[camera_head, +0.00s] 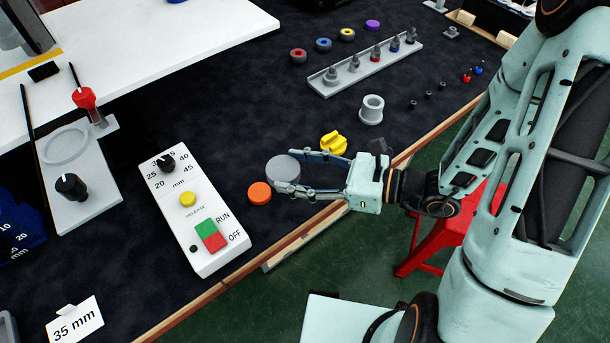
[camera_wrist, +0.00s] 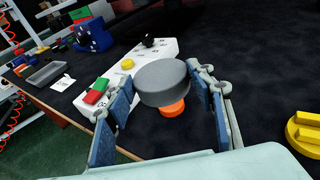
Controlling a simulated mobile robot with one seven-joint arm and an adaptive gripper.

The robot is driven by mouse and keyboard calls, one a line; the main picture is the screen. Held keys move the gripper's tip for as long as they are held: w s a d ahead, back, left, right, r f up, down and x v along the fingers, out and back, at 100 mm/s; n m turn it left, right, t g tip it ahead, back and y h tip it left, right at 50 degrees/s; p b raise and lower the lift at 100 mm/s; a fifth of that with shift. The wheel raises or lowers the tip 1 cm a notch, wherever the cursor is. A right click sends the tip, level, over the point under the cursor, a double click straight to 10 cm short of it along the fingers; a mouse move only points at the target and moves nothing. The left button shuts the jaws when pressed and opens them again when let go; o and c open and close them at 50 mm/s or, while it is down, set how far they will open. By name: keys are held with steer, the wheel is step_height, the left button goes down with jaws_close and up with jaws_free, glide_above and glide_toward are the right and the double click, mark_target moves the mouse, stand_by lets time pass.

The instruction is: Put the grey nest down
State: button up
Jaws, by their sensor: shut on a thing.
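The grey nest (camera_head: 284,168) is a plain grey round disc. My gripper (camera_head: 300,172) is shut on it, with a finger on either side, near the front edge of the dark table. In the wrist view the grey nest (camera_wrist: 162,82) sits between the blue finger pads of my gripper (camera_wrist: 165,100). An orange disc (camera_head: 259,193) lies on the table just left of and nearer than the grey nest; in the wrist view the orange disc (camera_wrist: 172,109) shows partly hidden behind it. I cannot tell whether the grey nest touches the table.
A white control box (camera_head: 196,212) with knob and buttons stands to the left. A yellow knobbed piece (camera_head: 333,144) and a grey ring (camera_head: 371,110) lie beyond my gripper. A grey rack (camera_head: 366,68) is at the back. The table's wooden edge (camera_head: 290,236) is close by.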

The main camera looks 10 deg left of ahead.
steer(key=w+f+b, duration=0.1)
steer(key=b, duration=0.2)
steer(key=shift+w, duration=0.25)
steer(key=w+f, duration=0.1)
steer(key=w, duration=0.2)
steer(key=b, duration=0.1)
glide_above(305, 174)
steer(key=f, duration=0.2)
steer(key=s+f, duration=0.1)
steer(key=f, duration=0.1)
steer(key=shift+f, duration=0.3)
steer(key=shift+w+f+b, duration=0.25)
steer(key=shift+f, duration=0.75)
steer(key=shift+w+f+b, duration=0.2)
steer(key=shift+f, duration=0.75)
steer(key=shift+f, duration=0.1)
steer(key=shift+f, duration=0.15)
steer(key=o, duration=1.2)
